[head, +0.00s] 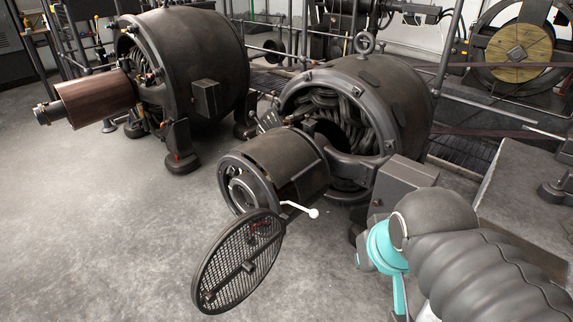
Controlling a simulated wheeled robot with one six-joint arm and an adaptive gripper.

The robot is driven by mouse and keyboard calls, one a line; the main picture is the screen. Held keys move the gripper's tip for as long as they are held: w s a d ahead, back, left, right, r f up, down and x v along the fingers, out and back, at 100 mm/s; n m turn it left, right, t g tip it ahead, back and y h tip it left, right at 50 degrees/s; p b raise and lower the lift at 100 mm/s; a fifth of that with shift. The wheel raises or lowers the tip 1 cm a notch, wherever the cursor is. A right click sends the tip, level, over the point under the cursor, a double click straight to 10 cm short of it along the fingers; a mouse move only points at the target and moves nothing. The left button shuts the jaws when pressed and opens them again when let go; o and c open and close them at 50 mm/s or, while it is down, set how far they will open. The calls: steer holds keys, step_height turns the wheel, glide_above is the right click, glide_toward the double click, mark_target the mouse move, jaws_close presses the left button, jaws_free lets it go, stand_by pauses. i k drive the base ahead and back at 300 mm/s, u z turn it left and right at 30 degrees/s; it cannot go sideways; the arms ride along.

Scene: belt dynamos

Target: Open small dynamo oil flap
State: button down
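The smaller dynamo (395,92) stands in the middle of the head view, with a ring on top and dark coiled windings showing at its open front. A dark drum (290,165) sticks out from it towards me. A round mesh cover (237,262) stands swung out in front of the drum. A thin lever with a white knob (313,213) is beside the drum. I cannot clearly pick out the oil flap. My grey and teal arm fills the lower right, close to the dynamo's right side. Its gripper does not show.
A larger dynamo (190,65) with a reddish-brown cylinder (95,97) stands at the left. A grey plinth (525,190) is at the right. Railings and a large wheel (520,50) are behind. The concrete floor (90,230) at lower left is clear.

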mark_target(309, 123)
steer(key=u, duration=2.2)
steer(key=i, duration=2.9)
steer(key=z, duration=3.75)
steer(key=i, duration=1.3)
